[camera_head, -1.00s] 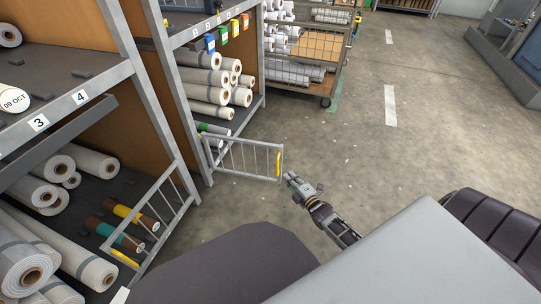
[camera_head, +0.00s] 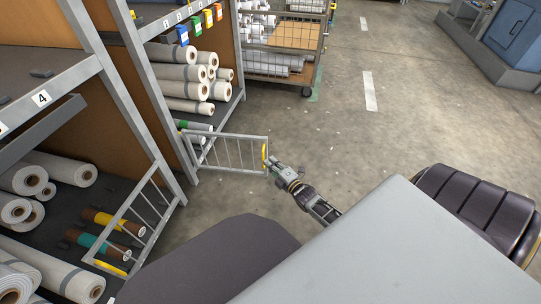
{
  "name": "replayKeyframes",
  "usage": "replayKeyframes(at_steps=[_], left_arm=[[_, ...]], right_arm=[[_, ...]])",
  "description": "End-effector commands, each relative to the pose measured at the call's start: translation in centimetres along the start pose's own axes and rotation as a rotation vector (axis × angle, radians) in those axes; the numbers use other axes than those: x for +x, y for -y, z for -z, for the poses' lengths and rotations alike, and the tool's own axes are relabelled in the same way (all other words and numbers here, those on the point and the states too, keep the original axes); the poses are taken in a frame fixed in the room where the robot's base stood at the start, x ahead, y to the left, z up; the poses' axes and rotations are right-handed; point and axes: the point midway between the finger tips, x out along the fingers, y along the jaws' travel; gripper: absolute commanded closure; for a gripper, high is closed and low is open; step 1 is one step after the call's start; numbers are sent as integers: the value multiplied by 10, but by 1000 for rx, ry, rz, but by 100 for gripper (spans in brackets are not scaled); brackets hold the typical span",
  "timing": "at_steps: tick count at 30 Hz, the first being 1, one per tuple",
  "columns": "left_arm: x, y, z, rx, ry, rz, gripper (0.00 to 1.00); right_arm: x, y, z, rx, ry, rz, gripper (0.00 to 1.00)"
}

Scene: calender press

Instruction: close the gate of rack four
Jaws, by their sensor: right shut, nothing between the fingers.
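A grey barred gate (camera_head: 228,153) stands swung out into the aisle from the rack posts, with a yellow handle (camera_head: 264,157) at its free end. My right gripper (camera_head: 273,168) is shut and empty, right beside that handle; I cannot tell whether it touches. A second barred gate (camera_head: 139,222) with a yellow handle (camera_head: 109,268) stands low at the front of the near rack. The label 4 (camera_head: 41,98) is on the near rack's shelf edge. Which gate belongs to rack four is not clear. My left gripper is not in view.
Rolls (camera_head: 72,168) lie on the near rack's shelves, and more rolls (camera_head: 184,90) fill the far rack. A wire cart (camera_head: 282,62) stands beyond it. The concrete floor (camera_head: 340,130) to the right of the outswung gate is clear.

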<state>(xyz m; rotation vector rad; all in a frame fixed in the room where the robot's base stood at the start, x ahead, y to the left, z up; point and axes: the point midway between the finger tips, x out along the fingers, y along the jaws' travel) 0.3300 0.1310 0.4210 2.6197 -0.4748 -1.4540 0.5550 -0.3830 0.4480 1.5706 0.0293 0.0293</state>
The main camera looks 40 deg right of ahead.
Motion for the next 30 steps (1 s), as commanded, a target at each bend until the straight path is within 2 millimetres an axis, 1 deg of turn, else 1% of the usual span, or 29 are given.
replayKeyframes(at_steps=[6, 29, 30], left_arm=[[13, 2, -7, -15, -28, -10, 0], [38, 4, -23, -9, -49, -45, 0], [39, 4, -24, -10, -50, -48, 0]], right_arm=[[20, 2, 0, -1, -1, -1, 100], [89, 1, 0, 0, -1, -2, 100], [92, 1, -2, -2, -1, -1, 100]])
